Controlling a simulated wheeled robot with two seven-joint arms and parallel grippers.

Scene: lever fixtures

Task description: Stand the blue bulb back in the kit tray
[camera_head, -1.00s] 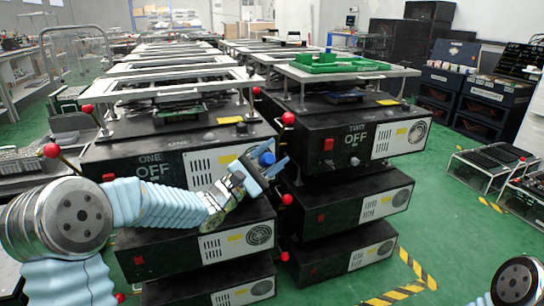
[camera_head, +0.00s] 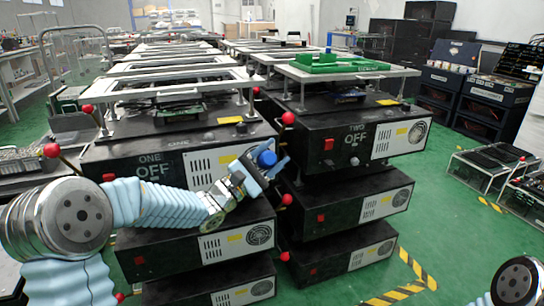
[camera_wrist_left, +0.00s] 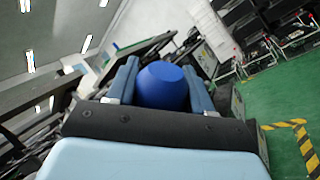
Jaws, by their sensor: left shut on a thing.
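The blue bulb (camera_head: 265,158) is held in my left gripper (camera_head: 268,164), in front of the gap between the two stacks of black machines. In the left wrist view the bulb (camera_wrist_left: 162,86) sits between the two blue-grey fingers, which are shut on it from both sides. Its lower part is hidden by the gripper body. A green tray (camera_head: 335,66), which looks like the kit tray, lies on the raised white frame on top of the right stack, above and right of the bulb. My right gripper is out of view.
Red-knobbed levers stick out beside the machines, one (camera_head: 288,118) above the bulb and another (camera_head: 287,199) just below my gripper. The machines marked ONE (camera_head: 150,157) and TWO (camera_head: 355,127) both read OFF. Open green floor (camera_head: 450,215) lies to the right.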

